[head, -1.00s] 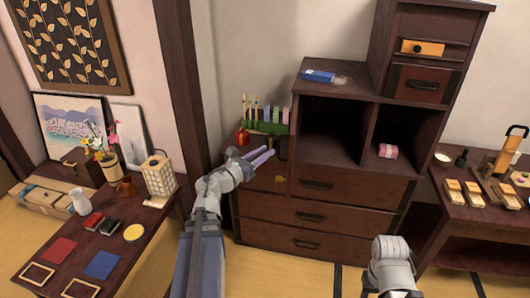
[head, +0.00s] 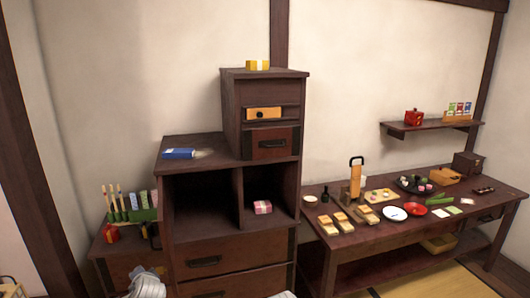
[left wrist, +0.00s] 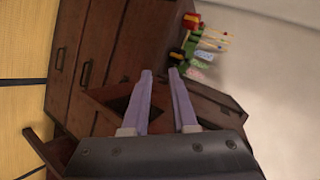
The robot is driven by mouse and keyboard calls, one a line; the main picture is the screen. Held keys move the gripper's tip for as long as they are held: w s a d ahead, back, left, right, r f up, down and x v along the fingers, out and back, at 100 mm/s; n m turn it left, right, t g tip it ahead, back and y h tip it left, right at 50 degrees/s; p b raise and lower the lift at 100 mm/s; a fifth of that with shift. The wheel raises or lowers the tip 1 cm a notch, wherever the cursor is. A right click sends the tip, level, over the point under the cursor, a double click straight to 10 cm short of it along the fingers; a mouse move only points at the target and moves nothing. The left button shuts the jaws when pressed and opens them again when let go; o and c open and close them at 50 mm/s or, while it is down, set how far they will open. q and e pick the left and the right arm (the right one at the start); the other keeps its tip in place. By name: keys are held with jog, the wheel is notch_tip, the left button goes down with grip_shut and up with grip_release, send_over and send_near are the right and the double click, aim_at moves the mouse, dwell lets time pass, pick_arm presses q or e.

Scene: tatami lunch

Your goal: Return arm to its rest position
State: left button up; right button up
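My left gripper (left wrist: 160,75) shows in the left wrist view with its two pale purple fingers apart and nothing between them. It points toward the dark wooden chest (left wrist: 82,60), which appears tilted in that view. In the head view only a grey part of my left arm shows at the bottom edge, in front of the chest (head: 232,254); the left fingers are not visible there. My right gripper is not in view.
Green rack (head: 141,214) and red object (head: 111,233) sit on the chest's low left part. A blue box (head: 179,153) lies on top, a pink box (head: 262,207) in a compartment. The table (head: 345,240) at right holds several items.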

pick_arm(q)
jog(key=s+d+f+n+g+h, duration=0.35)
jog(key=s+d+f, duration=0.2)
jog(key=d, duration=0.45)
jog(key=s+d+f+n+g+h, duration=0.35)
jog(key=s+d+f+g, duration=0.2)
jog(key=d, duration=0.35)
jog(key=s+d+r+m+p, duration=0.1)
jog(key=s+d+r+p, duration=0.1)
jog(key=s+d, duration=0.2)
jog(key=s+d+r+m+g+y+p, duration=0.1)
jog(key=s+d, duration=0.3)
jog(key=d, duration=0.4)
jog(key=shift+d+r+m+y+p, duration=0.3)
jog(key=shift+r+m+p, duration=0.1)
jog(key=shift+m, duration=0.2)
